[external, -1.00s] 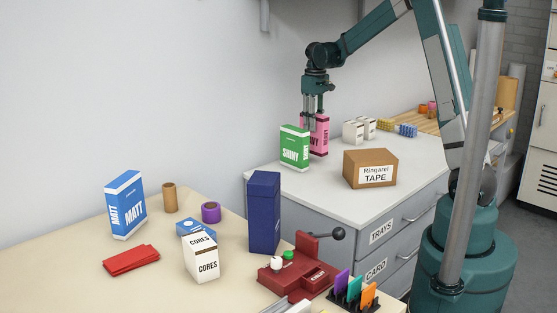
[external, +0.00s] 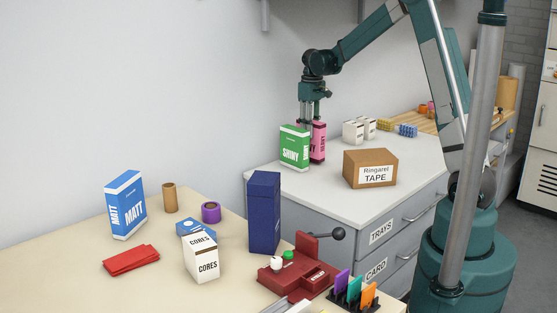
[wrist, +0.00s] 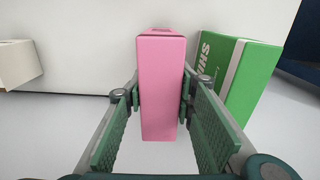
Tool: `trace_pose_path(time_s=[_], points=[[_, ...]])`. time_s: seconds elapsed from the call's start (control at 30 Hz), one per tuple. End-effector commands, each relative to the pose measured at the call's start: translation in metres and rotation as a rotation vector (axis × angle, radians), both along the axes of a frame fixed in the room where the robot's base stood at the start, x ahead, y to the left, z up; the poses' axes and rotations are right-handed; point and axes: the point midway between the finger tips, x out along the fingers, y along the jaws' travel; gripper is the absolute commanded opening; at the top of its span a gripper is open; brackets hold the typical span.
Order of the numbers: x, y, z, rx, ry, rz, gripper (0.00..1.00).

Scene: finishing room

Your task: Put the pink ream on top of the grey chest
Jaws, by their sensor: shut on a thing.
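The pink ream (external: 319,145) is upright over the back left of the grey chest (external: 330,200), just behind and to the right of the green SHINY ream. My gripper (external: 311,125) points down and is shut on the pink ream. In the wrist view the pink ream (wrist: 161,85) sits between the two finger pads, touched on both sides. Its base looks at or very near the chest top; I cannot tell whether it touches. The green ream hides part of it in the external view.
The green ream (external: 294,148) stands close beside it on the chest. A brown Ringaret TAPE box (external: 370,168) and white boxes (external: 353,131) are also on the chest. The blue MATT ream (external: 125,205) and a tall navy box (external: 264,212) stand on the front table. The chest's front left top is clear.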

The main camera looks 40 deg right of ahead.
Motion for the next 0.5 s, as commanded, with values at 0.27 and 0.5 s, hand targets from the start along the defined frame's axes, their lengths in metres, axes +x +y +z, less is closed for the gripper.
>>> trace_pose_path(time_s=[0.27,0.5], points=[[0.0002,-0.0001,-0.0069,0.000,0.000,0.000,0.00],[0.0001,-0.0001,-0.0076,0.000,0.000,0.000,0.00]])
